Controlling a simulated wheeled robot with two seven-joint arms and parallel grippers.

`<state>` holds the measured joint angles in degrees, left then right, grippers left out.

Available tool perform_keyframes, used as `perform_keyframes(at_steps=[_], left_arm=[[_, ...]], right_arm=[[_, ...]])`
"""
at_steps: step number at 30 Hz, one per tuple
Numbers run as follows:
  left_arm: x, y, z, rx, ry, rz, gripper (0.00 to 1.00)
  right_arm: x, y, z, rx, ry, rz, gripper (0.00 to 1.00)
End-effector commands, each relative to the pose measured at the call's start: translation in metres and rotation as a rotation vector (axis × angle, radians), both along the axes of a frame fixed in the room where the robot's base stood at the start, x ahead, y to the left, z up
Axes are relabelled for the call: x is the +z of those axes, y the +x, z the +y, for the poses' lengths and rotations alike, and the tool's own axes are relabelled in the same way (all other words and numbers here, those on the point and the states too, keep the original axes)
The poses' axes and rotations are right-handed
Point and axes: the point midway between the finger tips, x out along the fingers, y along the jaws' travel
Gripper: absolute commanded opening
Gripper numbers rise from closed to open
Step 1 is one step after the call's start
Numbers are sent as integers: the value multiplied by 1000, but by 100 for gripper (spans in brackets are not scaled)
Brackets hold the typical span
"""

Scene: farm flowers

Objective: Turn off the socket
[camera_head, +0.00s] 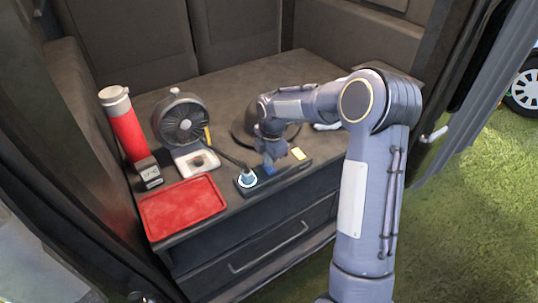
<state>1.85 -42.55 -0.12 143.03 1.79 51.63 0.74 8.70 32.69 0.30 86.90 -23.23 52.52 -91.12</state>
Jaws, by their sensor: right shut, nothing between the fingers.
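The socket (287,177) looks like a dark power strip lying along the front edge of the cabinet top. A round plug (247,180) with a light blue ring sits at its left end, and a dark cable runs back from it. My right gripper (269,169) is shut and empty, pointing down over the middle of the strip, just right of the plug. Its tips are at or very near the strip; I cannot tell if they touch. The wrist hides part of the strip. My left gripper is not in view.
A red tray (183,207) lies at the front left of the cabinet top (240,83). Behind it stand a red cylinder with a white cap (125,127), a small dark box (149,173) and a black fan (184,122).

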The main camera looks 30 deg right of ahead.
Motion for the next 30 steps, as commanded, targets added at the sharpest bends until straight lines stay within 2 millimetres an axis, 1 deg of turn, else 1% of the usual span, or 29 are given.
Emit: perform_keyframes(at_steps=[5, 8, 16, 25, 30], left_arm=[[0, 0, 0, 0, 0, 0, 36], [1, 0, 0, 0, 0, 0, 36], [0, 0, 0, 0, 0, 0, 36], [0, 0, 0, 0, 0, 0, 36], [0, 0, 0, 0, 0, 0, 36]], right_arm=[[0, 0, 0, 0, 0, 0, 0], [-6, 2, 0, 0, 1, 3, 0], [-5, 1, 0, 0, 0, 3, 0], [-4, -12, -1, 0, 0, 8, 0], [-2, -15, -1, 0, 1, 5, 0]])
